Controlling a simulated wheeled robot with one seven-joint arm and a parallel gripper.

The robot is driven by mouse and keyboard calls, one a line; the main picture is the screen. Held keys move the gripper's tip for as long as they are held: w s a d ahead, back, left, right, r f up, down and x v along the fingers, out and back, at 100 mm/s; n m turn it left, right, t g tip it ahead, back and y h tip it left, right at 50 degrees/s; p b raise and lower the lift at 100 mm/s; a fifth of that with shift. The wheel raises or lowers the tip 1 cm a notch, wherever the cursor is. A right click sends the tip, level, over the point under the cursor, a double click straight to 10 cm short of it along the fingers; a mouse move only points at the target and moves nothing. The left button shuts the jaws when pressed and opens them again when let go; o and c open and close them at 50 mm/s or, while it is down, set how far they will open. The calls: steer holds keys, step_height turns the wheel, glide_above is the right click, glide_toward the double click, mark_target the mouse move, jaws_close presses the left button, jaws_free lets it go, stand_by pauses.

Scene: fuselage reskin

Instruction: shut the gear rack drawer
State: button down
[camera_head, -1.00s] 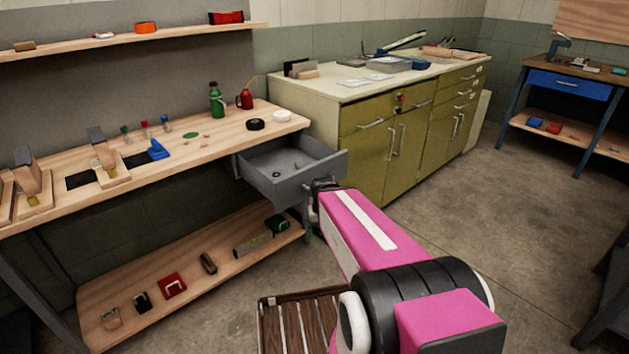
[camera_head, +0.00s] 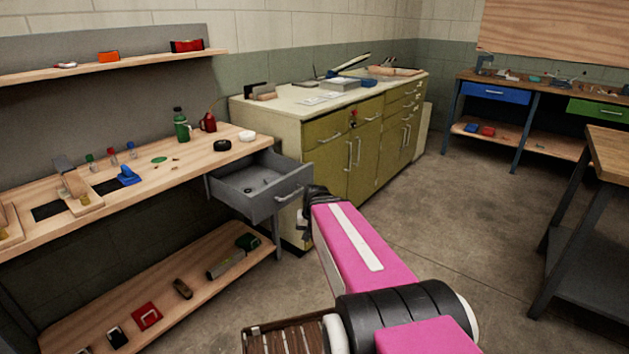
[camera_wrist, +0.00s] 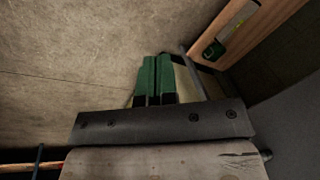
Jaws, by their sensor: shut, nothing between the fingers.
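The grey drawer (camera_head: 264,204) under the wooden workbench stands open in the head view. Its front, with a bar handle (camera_head: 290,194), faces the room, and a small dark ring lies inside. My gripper (camera_head: 308,222) is just right of the drawer front in the head view, partly hidden by my own wrist. I cannot tell whether it touches the front. In the wrist view the green fingers of my gripper (camera_wrist: 155,75) are together and empty, over bare floor.
The workbench (camera_head: 140,190) holds bottles, a tape roll and fixtures. Its lower shelf (camera_head: 130,300) carries tools. An olive cabinet (camera_head: 335,160) stands behind the drawer. A slatted wooden crate (camera_head: 285,338) is on the floor by my arm. The floor to the right is open.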

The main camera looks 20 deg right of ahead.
steer(key=w+d+r+m+t+y, duration=0.4)
steer(key=w+d+r+m+t, duration=0.3)
steer(key=w+d+r, duration=0.85)
steer(key=m, duration=0.1)
glide_toward(307, 179)
steer(key=shift+g, duration=0.4)
steer(key=x, duration=0.6)
steer(key=shift+r, duration=0.1)
steer(key=shift+w+a, duration=0.25)
steer(key=shift+w, duration=0.1)
steer(key=w+a, duration=0.5)
steer(key=w, duration=0.2)
steer(key=w+a, duration=0.6)
steer(key=w, duration=0.2)
steer(key=w+a, duration=0.5)
steer(key=w, duration=0.2)
steer(key=shift+w+a, duration=0.15)
steer(key=shift+w, duration=0.25)
steer(key=shift+w+a+r, duration=0.1)
